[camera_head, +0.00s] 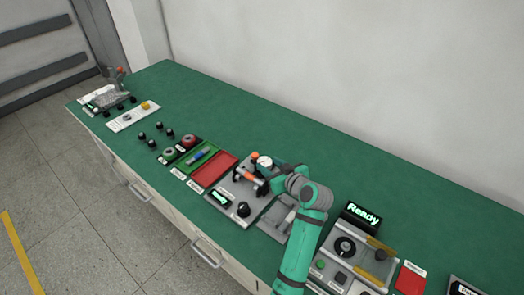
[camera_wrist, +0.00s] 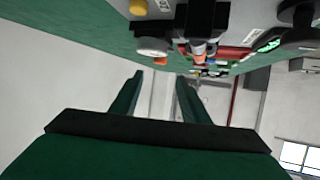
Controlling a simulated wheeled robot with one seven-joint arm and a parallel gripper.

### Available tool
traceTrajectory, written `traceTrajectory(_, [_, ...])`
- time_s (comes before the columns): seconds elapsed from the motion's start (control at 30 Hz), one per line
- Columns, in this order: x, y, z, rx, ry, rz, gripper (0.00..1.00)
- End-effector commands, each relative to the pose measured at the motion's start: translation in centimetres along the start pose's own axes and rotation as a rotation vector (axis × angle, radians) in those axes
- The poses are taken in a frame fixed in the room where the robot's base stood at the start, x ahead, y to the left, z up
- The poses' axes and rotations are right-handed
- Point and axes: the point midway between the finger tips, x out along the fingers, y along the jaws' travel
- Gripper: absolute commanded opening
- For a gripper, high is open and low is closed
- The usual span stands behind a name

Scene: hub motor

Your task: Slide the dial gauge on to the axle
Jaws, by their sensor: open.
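A small round white-faced part (camera_head: 265,161), which looks like the dial gauge, is at the back of a grey fixture plate (camera_head: 228,200) on the green bench. It also shows in the wrist view (camera_wrist: 152,48), near the upper middle. Beside it is a dark clamp-like fixture (camera_head: 247,178) with orange parts. I cannot make out the axle clearly. My gripper (camera_wrist: 158,78) is open and empty, its two green fingers apart. In the head view my gripper (camera_head: 274,167) is right beside the white-faced part; its fingertips are hard to make out.
A red tray (camera_head: 214,170) and a green tray with a blue tool (camera_head: 201,155) lie left of the fixture. A grey tester with a "Ready" display (camera_head: 362,215) stands at right. The bench's back strip (camera_head: 300,135) is clear; a pale wall is behind it.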

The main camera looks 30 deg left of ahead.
Motion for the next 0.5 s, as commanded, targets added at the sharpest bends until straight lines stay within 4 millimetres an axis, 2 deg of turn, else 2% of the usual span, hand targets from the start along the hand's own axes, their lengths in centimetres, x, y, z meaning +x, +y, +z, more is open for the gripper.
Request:
traceTrajectory(0.17, [2.0, 0.1, 0.1, 0.002, -0.001, 0.001, 0.42])
traceTrajectory(0.5, [7.9, 0.0, 0.0, 0.001, -0.002, 0.000, 0.42])
